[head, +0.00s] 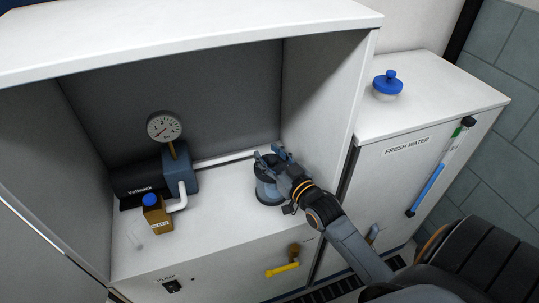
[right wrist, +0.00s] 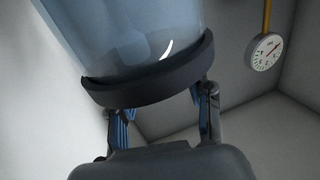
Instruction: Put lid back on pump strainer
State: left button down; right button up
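The pump strainer (head: 268,193) is a dark, round, blue-grey vessel standing on the white shelf, right of the pump. My right gripper (head: 271,156) is at it, with its fingers spread and partly covering it. In the right wrist view, the strainer's clear bluish bowl (right wrist: 140,38) and thick dark ring (right wrist: 150,84) fill the upper middle. The two fingers (right wrist: 162,112) lie apart near the ring's sides; firm contact cannot be made out. A blue knobbed lid with a pale underside (head: 388,84) sits on the fresh water cabinet. My left gripper is not in view.
The blue pump (head: 180,172) with its gauge (head: 164,126) and a brown bottle with a blue cap (head: 157,214) stand left on the shelf. The bay's side wall (head: 325,105) separates the strainer from the cabinet top (head: 430,92). A yellow valve handle (head: 282,270) sticks out below.

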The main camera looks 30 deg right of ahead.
jog(key=s, duration=1.2)
jog(key=s+a+f+n+g, duration=0.1)
jog(key=s+a+f+g, duration=0.2)
jog(key=a+f+g, duration=0.5)
jog(key=s+a+f+n+g, duration=0.1)
jog(key=s+a+f+g, duration=0.15)
jog(key=s, duration=0.35)
jog(key=s+a+f+g, duration=0.2)
jog(key=s+g, duration=0.2)
jog(key=s, duration=0.2)
notch_tip(320, 180, down, 24)
jog(key=s+g+p, duration=0.1)
jog(key=s+d+f, duration=0.1)
jog(key=s+f, duration=0.7)
jog(key=s+d+f+g+p, duration=0.1)
jog(key=s+d+f, duration=0.1)
jog(key=s+f, duration=0.6)
jog(key=shift+s+d+f, duration=0.15)
jog(key=shift+s+d, duration=0.15)
jog(key=shift+s, duration=0.35)
jog(key=shift+g, duration=0.25)
